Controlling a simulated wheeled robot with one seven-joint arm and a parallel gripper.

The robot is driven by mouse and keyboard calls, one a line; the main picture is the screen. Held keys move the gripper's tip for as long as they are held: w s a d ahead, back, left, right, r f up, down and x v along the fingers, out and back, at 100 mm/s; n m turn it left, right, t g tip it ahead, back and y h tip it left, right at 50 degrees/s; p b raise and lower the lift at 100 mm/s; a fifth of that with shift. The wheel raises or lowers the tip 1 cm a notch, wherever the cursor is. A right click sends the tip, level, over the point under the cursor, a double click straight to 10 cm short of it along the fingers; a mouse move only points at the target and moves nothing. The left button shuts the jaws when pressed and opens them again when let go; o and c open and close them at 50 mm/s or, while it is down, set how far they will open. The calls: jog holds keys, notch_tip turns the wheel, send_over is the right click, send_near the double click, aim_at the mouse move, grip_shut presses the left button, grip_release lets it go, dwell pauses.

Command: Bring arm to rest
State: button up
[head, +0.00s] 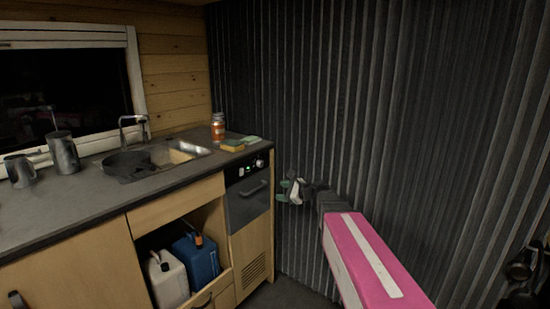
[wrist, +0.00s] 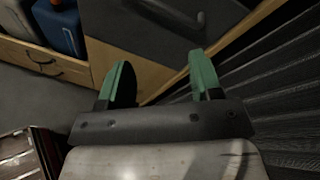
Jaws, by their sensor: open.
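My gripper (head: 283,191) is at the end of my pink and white arm, to the right of the counter's end, in front of the black appliance and close to the dark corrugated wall. In the wrist view my gripper (wrist: 160,80) shows its two green fingers spread well apart with nothing between them. Beyond the fingers is the dark front of the appliance (wrist: 145,35) with its handle. No object is held.
The counter (head: 85,205) carries a sink (head: 180,153), dark mugs (head: 63,153), an orange jar (head: 218,126) and a sponge (head: 232,145). White (head: 167,280) and blue (head: 196,258) canisters stand in the open cupboard. The corrugated wall (head: 330,100) runs along the right.

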jog(key=s+d+f+n+g+h, duration=0.4)
jog(key=s+d+f+n+h, duration=0.2)
jog(key=s+f+n, duration=0.3)
jog(key=s+d+f+n+g+h, duration=0.4)
jog(key=s+d+f+n+h, duration=0.2)
jog(key=s, duration=0.7)
notch_tip(320, 180, down, 5)
jog(key=d+n, duration=0.2)
jog(key=shift+s+d+n, duration=0.3)
jog(key=shift+d+n, duration=0.05)
jog(key=shift+n, duration=0.05)
jog(key=shift+r, duration=0.1)
